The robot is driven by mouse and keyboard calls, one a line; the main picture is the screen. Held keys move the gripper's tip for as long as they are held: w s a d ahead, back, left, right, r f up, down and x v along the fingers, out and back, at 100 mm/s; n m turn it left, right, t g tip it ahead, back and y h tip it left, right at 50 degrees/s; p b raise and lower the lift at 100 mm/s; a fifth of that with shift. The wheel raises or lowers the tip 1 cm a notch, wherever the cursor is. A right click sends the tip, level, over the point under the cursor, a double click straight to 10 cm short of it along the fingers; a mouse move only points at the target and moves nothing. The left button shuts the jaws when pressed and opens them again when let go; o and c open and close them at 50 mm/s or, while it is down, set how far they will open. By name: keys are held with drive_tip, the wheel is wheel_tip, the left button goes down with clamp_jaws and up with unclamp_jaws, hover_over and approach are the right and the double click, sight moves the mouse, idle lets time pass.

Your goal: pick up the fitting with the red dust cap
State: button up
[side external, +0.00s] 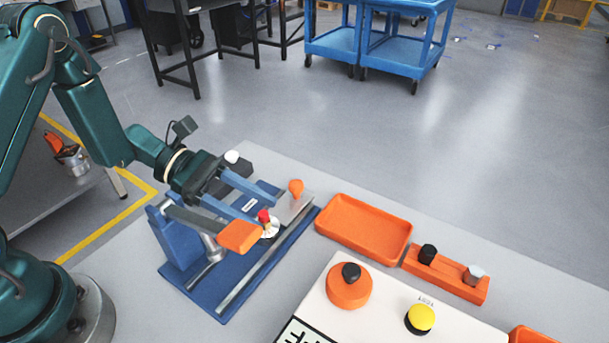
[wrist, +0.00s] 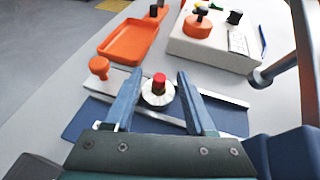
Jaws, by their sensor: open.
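The fitting has a red dust cap (side external: 264,216) on a pale round body (side external: 271,231). It stands upright on the blue fixture base (side external: 221,304). In the wrist view the red cap (wrist: 160,79) shows centrally above the white flanged body (wrist: 157,95). My gripper (side external: 264,204) is open, its two blue fingers reaching toward the fitting. In the wrist view my gripper (wrist: 160,74) has one finger on each side of the fitting, with a visible gap on both sides. Finger contact is not seen. An orange block (side external: 239,236) partly hides the near side in the side view.
An orange knob (side external: 296,188) stands just beyond the fitting. An empty orange tray (side external: 364,228) lies right of the fixture. A control box (side external: 390,308) with black and yellow buttons is in front. A grey bar (wrist: 281,61) rises at right in the wrist view.

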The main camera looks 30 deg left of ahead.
sight(266, 215)
drive_tip(key=shift+x, duration=2.5)
clamp_jaws()
